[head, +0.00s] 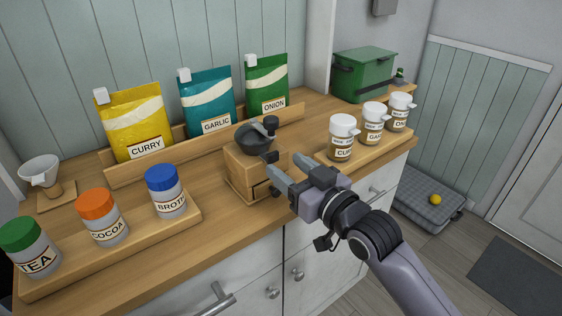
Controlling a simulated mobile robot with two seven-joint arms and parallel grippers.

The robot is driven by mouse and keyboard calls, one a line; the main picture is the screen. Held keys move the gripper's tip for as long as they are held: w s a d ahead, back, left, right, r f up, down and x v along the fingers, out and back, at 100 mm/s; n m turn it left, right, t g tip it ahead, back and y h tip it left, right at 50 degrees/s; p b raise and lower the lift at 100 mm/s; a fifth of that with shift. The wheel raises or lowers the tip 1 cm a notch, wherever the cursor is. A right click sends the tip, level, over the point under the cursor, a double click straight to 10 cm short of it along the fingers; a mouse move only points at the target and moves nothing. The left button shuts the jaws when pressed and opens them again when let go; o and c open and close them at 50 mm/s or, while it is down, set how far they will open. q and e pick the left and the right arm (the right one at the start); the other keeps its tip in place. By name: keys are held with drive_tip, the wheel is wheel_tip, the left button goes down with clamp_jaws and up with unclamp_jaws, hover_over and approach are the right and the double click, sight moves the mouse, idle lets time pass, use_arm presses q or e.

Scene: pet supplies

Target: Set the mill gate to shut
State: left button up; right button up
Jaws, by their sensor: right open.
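The mill (246,168) stands on the counter, a wooden box body with a dark bowl-shaped top and a crank with a dark knob. A small dark block (270,156) sticks out at its upper right side and may be the gate's handle; I cannot tell the gate's setting. A drawer front with a dark knob shows low on the body. My right gripper (281,162) is open just right of the mill, its fingertips close to the dark block. I cannot tell whether they touch it. My left gripper is not in view.
Curry (138,123), garlic (207,103) and onion (267,84) bags stand in a rack behind. Tea, cocoa and broth jars stand on a front-left tray (130,248). Labelled white-capped jars stand on a right tray (367,152). A green box (363,75) sits at the back right.

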drive_tip(key=shift+v, duration=1.2)
drive_tip(key=s+d+f+m+g+h, duration=0.1)
drive_tip(key=s+d+f+m+h, duration=0.2)
drive_tip(key=f, duration=0.7)
drive_tip(key=s+d+f+m+h, duration=0.1)
drive_tip(key=s+d+f+h, duration=0.1)
drive_tip(key=s+d+f, duration=0.55)
drive_tip(key=s+d+f+g+h, duration=0.1)
drive_tip(key=s+d+f, duration=0.2)
drive_tip(key=s+f, duration=0.2)
drive_tip(key=s+d+f+g+h, duration=0.2)
drive_tip(key=s+d+f, duration=0.1)
drive_tip(key=s+f, duration=0.3)
drive_tip(key=shift+s+f+m, duration=0.35)
drive_tip(key=shift+f+m, duration=0.05)
drive_tip(key=shift+f, duration=0.55)
